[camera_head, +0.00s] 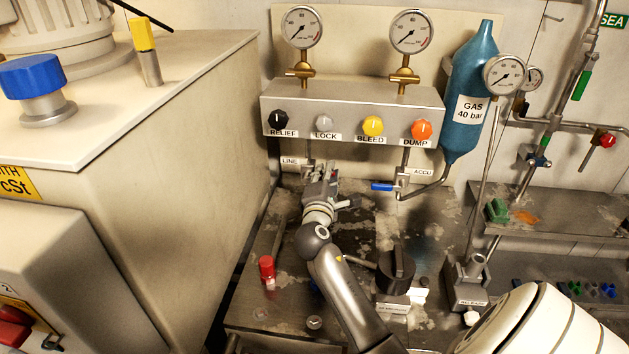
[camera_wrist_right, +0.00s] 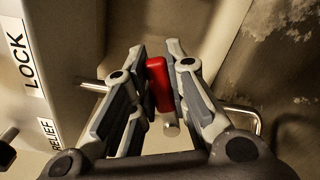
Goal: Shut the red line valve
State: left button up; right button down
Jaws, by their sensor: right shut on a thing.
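The red line valve's handle (camera_wrist_right: 158,85) shows in the wrist view as a short red lever between the fingers of my right gripper (camera_wrist_right: 157,52). The gripper is shut on it. In the head view my right gripper (camera_head: 327,177) reaches up below the valve block, just right of the LINE label (camera_head: 290,161). There my gripper hides the red handle, so its angle to the pipe cannot be told. My left gripper is not in view.
The valve block (camera_head: 350,105) with its RELIEF, LOCK, BLEED and DUMP knobs sits just above my gripper. A blue-handled valve (camera_head: 382,187) is close on the right, below the blue gas bottle (camera_head: 468,90). A large cabinet (camera_head: 170,140) stands left.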

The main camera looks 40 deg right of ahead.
jog(key=shift+s+f+m+b, duration=0.1)
jog(key=shift+f+m+b, duration=0.25)
jog(key=shift+f+m, duration=0.15)
jog(key=shift+f+m+b, duration=0.15)
jog(key=shift+m+b, duration=0.15)
jog(key=shift+m, duration=0.1)
jog(key=shift+d+f+m+b, duration=0.1)
jog(key=shift+f+m+b, duration=0.05)
jog(key=shift+m+b, duration=0.15)
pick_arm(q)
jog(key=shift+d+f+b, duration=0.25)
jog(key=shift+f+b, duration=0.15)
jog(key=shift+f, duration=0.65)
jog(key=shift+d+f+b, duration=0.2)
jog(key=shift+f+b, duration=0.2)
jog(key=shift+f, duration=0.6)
pick_arm(e)
jog(key=shift+s+f+m, duration=0.1)
jog(key=shift+f+m, duration=0.3)
jog(key=shift+m, duration=0.7)
jog(key=c, duration=1.4)
grip_release()
